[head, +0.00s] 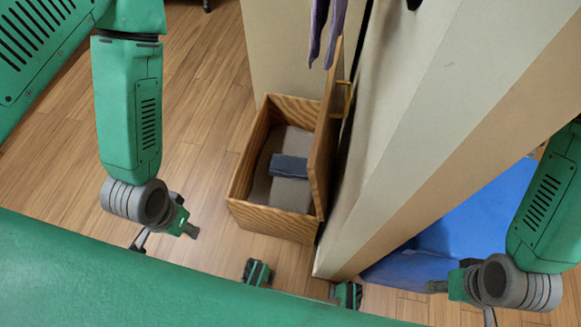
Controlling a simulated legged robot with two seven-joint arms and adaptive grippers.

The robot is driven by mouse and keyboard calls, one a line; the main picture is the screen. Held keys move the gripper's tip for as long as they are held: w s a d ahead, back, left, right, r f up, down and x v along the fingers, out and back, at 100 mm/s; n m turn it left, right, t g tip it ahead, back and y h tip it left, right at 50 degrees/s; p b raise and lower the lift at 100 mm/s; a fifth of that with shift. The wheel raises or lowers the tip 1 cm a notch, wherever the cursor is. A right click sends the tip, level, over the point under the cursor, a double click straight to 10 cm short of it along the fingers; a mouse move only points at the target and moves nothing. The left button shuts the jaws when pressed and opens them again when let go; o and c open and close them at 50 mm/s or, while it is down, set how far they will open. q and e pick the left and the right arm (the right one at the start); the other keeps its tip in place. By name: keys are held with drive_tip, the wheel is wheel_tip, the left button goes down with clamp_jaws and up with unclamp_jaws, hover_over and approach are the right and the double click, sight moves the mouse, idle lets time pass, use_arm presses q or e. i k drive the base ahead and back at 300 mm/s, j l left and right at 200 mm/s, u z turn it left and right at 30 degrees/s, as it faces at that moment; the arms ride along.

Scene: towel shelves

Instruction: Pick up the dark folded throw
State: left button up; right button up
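The dark folded throw (289,166) is a small dark blue-grey bundle. It lies inside an open wooden chest (272,221), on top of grey-brown cloth (290,192) at the bottom. My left gripper (165,237) is to the left of the chest and nearer to me, with its fingers apart and nothing between them. My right gripper (463,302) is at the lower right, away from the chest, beyond the light wall panel. Its fingers look spread and empty. Neither gripper touches the throw.
The chest's lid (322,140) stands upright along its right side, next to a pale panel (400,110). Purple cloth (325,30) hangs above the far end. A blue surface (470,215) lies right of the panel. Wooden floor (205,110) is clear left of the chest.

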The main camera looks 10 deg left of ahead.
sight(289, 166)
drive_tip(key=k+j+z, duration=0.2)
drive_tip(key=j+z, duration=0.2)
drive_tip(key=j, duration=0.15)
drive_tip(key=k+j+z, duration=0.25)
drive_tip(key=j+z, duration=0.15)
drive_tip(key=k+j+z, duration=0.45)
drive_tip(key=j+z, duration=0.4)
drive_tip(key=j, duration=0.15)
drive_tip(key=j+z, duration=0.45)
drive_tip(key=j, duration=0.15)
drive_tip(key=j+z, duration=0.4)
drive_tip(key=j, duration=0.15)
drive_tip(key=k+j+z, duration=0.2)
drive_tip(key=j+z, duration=0.5)
drive_tip(key=j, duration=0.3)
